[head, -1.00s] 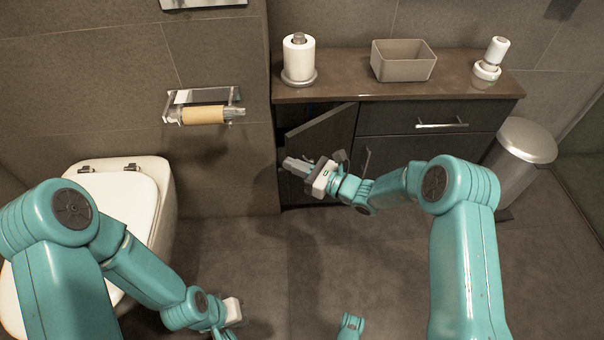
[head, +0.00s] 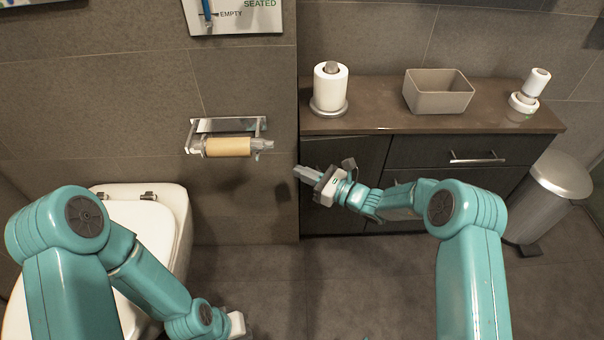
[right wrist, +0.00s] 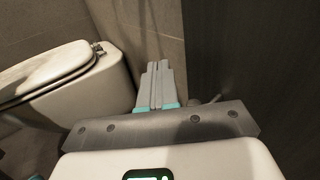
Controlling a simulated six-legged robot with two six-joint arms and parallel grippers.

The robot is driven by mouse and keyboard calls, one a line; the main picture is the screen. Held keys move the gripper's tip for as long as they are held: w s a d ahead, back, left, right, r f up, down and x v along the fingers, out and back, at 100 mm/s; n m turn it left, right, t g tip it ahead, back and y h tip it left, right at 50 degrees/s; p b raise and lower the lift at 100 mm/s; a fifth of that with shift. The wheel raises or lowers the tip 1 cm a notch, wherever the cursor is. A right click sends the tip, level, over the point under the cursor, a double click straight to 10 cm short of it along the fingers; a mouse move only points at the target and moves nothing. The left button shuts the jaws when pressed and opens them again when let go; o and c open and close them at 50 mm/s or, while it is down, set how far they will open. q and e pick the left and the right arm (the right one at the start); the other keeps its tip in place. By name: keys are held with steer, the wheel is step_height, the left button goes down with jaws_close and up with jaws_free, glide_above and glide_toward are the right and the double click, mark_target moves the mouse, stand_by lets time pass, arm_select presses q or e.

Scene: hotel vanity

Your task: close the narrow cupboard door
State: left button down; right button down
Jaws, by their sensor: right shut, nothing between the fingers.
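The narrow cupboard door (head: 350,150) is the dark panel at the left end of the vanity in the head view. It looks flush with the cabinet front, with no clear gap along its top edge. My right gripper (head: 298,171) is shut and empty, in front of the door near its left edge, pointing left. My gripper and forearm hide part of the door. In the right wrist view the shut fingers (right wrist: 156,75) lie beside a dark panel (right wrist: 250,70). My left gripper (head: 237,325) is at the bottom edge, its fingers not clear.
The vanity top (head: 385,108) holds a paper roll on a stand (head: 330,88), a grey box (head: 438,95) and a white bottle (head: 535,88). A drawer (head: 430,152) is right of the door. A toilet (head: 140,215) stands left, a bin (head: 550,195) right.

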arm_select(q)
steer(key=shift+w+a, duration=0.1)
steer(key=shift+w, duration=0.35)
arm_select(e)
steer(key=shift+w, duration=0.3)
arm_select(q)
steer(key=shift+s, duration=0.1)
arm_select(e)
steer(key=shift+s+f, duration=0.1)
steer(key=shift+s, duration=0.05)
